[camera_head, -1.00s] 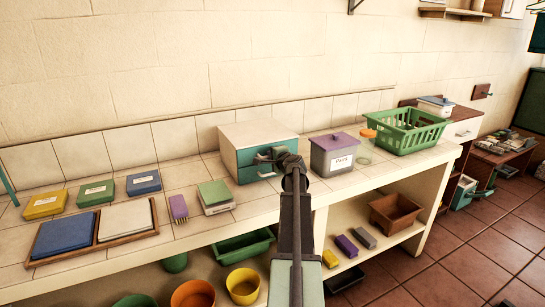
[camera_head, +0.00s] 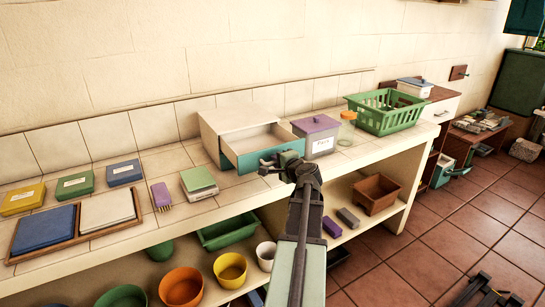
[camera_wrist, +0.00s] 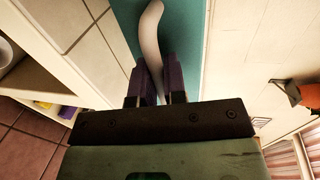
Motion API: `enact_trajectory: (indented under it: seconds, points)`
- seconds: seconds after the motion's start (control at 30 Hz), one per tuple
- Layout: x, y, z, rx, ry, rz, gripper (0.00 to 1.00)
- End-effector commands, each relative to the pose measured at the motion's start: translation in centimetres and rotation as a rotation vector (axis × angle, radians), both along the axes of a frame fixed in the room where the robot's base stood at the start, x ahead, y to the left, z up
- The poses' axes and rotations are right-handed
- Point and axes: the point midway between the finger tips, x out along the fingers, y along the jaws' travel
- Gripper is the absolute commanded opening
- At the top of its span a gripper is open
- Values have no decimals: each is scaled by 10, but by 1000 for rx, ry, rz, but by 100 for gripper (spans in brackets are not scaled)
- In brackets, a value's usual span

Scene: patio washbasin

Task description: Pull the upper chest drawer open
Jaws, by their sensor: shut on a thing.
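The small white chest (camera_head: 225,118) stands on the tiled counter against the wall. Its upper drawer (camera_head: 248,162), with a teal front, is pulled out, and its pale inside shows empty as far as I can see. My gripper (camera_head: 283,160) is at the drawer's front. In the wrist view my gripper (camera_wrist: 160,75) has its two dark fingers closed on the pale curved handle (camera_wrist: 151,30) against the teal front. The lower drawer is mostly hidden beneath the upper one.
A lidded grey box (camera_head: 318,143) with a purple lid stands right beside the drawer, with a glass jar (camera_head: 347,131) and a green basket (camera_head: 388,115) beyond. A green-topped box (camera_head: 198,180) and a purple brush (camera_head: 161,195) lie to the left. Bowls sit on the shelf below.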

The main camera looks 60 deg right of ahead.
Motion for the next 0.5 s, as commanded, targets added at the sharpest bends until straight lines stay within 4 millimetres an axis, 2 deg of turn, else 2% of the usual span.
enact_trajectory:
  seconds: [0.33,0.37,0.5]
  points:
    - [-2,1,0,0,0,0,0]
    - [-2,1,0,0,0,0,14]
    - [-2,1,0,0,0,0,35]
